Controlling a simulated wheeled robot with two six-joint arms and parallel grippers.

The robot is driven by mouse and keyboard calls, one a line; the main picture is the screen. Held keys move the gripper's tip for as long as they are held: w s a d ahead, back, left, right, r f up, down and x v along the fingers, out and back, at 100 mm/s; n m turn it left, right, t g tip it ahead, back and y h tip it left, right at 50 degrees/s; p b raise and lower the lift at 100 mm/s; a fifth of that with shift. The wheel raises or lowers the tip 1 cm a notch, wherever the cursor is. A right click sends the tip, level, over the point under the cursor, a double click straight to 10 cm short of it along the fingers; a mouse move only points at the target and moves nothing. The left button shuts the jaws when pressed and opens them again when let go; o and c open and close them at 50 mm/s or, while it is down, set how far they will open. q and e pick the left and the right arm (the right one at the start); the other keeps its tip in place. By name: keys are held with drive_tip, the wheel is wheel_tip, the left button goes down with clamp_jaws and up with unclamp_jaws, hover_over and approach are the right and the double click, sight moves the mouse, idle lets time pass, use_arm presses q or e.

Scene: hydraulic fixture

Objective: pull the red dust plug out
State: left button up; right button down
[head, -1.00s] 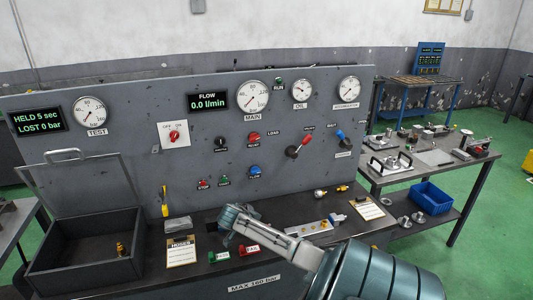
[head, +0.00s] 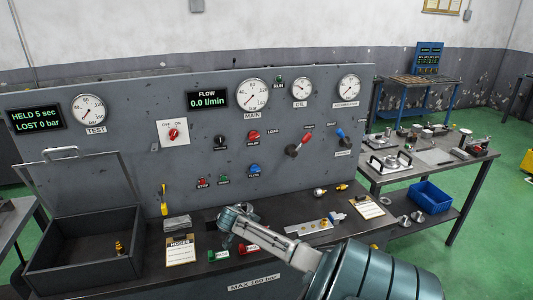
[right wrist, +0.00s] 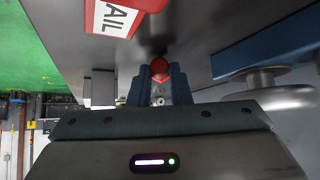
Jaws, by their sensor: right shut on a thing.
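My right gripper (head: 227,236) is low over the bench, in front of the panel. In the right wrist view its two blue-grey fingers (right wrist: 159,80) are shut on the red dust plug (right wrist: 159,67), whose rounded red top shows between the fingertips. The rest of the plug is hidden by the fingers, and I cannot tell whether it is still seated. In the head view the plug is hidden by my gripper. My left gripper is not in view.
A red FAIL block (head: 249,250) lies on the bench close to the gripper, and it shows in the wrist view (right wrist: 115,18). A green block (head: 218,256) and HOSES card (head: 181,251) lie to the left. A metal plate (head: 309,227) lies to the right.

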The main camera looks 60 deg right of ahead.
drive_tip(key=shift+f, duration=0.15)
drive_tip(key=c, duration=1.3)
unclamp_jaws()
drive_tip(key=shift+o, duration=0.2)
drive_tip(key=shift+a, duration=0.15)
drive_tip(key=b+v, duration=0.2)
drive_tip(key=v, duration=0.7)
drive_tip(key=shift+w+a+r+b, duration=0.15)
drive_tip(key=shift+r+b, duration=0.1)
drive_tip(key=shift+b, duration=0.15)
drive_tip(key=shift+a+r, duration=0.3)
drive_tip(key=shift+r, duration=0.15)
